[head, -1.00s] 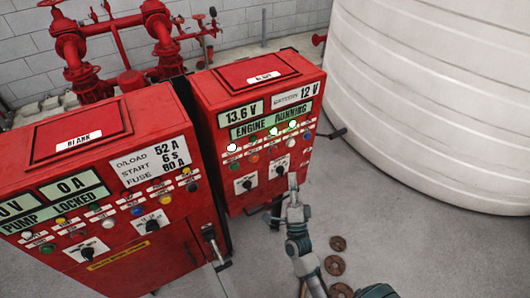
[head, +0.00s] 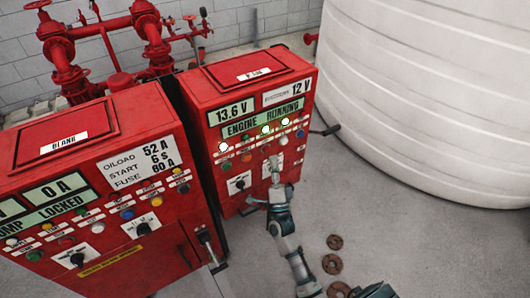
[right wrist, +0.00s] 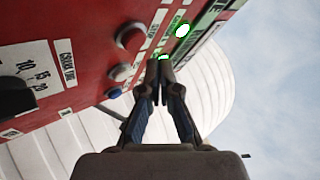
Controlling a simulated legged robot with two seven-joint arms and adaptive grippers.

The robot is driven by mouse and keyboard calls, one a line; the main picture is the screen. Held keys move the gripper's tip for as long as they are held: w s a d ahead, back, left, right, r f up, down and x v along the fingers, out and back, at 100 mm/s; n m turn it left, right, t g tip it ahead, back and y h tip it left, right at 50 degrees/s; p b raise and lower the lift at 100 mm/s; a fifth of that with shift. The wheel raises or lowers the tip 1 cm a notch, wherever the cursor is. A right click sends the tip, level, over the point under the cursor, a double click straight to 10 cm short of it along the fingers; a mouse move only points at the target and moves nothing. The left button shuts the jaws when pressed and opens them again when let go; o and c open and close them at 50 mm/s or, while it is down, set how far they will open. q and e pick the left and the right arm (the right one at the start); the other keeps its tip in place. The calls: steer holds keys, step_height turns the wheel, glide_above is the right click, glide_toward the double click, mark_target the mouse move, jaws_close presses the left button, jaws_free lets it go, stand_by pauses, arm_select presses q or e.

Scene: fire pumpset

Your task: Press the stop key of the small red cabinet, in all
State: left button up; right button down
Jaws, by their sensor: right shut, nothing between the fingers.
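The small red cabinet (head: 213,103) stands right of the larger one in the head view; its display reads "ENGINE RUNNING". Below it are lit green lamps (head: 266,129) and coloured buttons, including a white one (head: 283,140). My left gripper is out of view.
A larger red cabinet (head: 105,135) with "PUMP LOCKED" stands close on the left. A big white ribbed tank (head: 430,100) is at right. Red pipes (head: 110,30) rise behind. Brown discs (head: 334,264) lie on the floor, which is open at right.

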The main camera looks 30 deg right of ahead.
mark_target(267, 150)
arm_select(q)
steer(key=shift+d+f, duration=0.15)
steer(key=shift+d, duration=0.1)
arm_select(e)
steer(key=shift+w+d, duration=0.1)
steer(key=shift+w, duration=0.65)
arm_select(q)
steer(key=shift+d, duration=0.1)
arm_select(e)
steer(key=shift+d+h, duration=0.25)
steer(key=shift+h, duration=0.05)
steer(key=shift+a, duration=0.15)
steer(key=shift+w, duration=0.4)
